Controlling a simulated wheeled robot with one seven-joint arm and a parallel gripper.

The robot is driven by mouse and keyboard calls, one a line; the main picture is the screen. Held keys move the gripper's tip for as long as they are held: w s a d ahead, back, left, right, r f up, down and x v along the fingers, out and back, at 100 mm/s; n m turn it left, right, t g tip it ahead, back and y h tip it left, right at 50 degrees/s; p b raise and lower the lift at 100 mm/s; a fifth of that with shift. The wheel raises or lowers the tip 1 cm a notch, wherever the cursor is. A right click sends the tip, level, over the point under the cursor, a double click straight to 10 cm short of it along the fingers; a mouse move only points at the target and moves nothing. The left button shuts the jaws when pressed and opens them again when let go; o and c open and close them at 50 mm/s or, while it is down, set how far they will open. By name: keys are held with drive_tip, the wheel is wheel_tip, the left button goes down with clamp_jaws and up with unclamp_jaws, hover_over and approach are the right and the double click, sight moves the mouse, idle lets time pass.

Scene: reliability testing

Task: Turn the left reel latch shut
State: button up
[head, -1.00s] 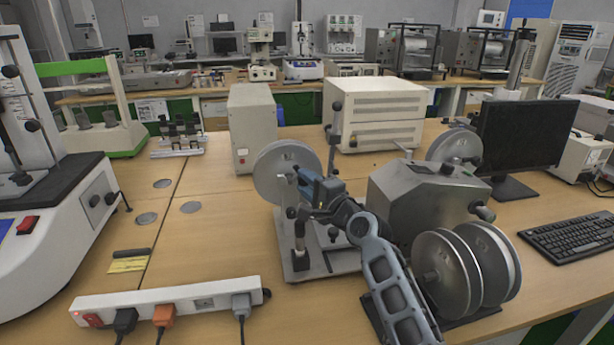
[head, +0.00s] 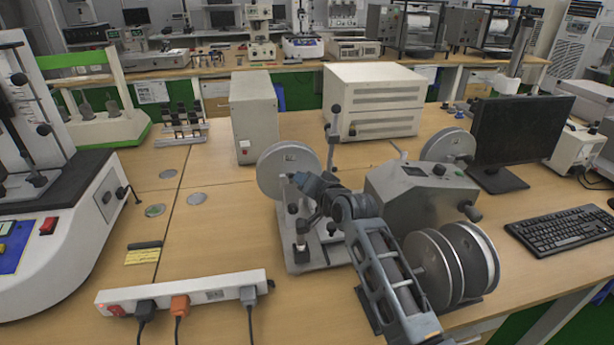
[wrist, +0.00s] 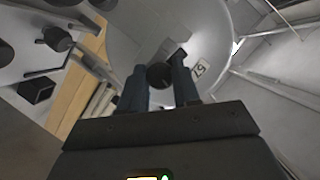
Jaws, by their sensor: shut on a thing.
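The left reel is a grey metal disc (head: 283,160) standing upright on a small stand (head: 297,258) in the head view. In the wrist view its face (wrist: 205,40) fills the upper middle and carries a label. The latch is a small dark knob (wrist: 158,75) at the reel's centre. My gripper (head: 299,181) is in front of the reel, its two dark fingers on either side of the knob and shut on it. How far the latch is turned is hard to tell. My wrist and arm hide part of the stand.
A grey machine housing (head: 422,187) and larger paired reels (head: 428,268) stand close to the right of my arm. A thin post (head: 333,125) rises just behind the left reel.

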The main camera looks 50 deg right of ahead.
drive_tip(key=shift+n+g, duration=0.4)
drive_tip(key=shift+n, duration=0.3)
drive_tip(key=shift+f, duration=0.1)
drive_tip(key=o, duration=1.1)
drive_tip(key=shift+c, duration=0.2)
drive_tip(key=shift+p, duration=0.3)
drive_tip(key=b+v, duration=0.1)
drive_tip(key=v, duration=0.7)
drive_tip(key=shift+a, duration=0.15)
drive_tip(key=shift+w+f, duration=0.1)
drive_tip(key=shift+w, duration=0.05)
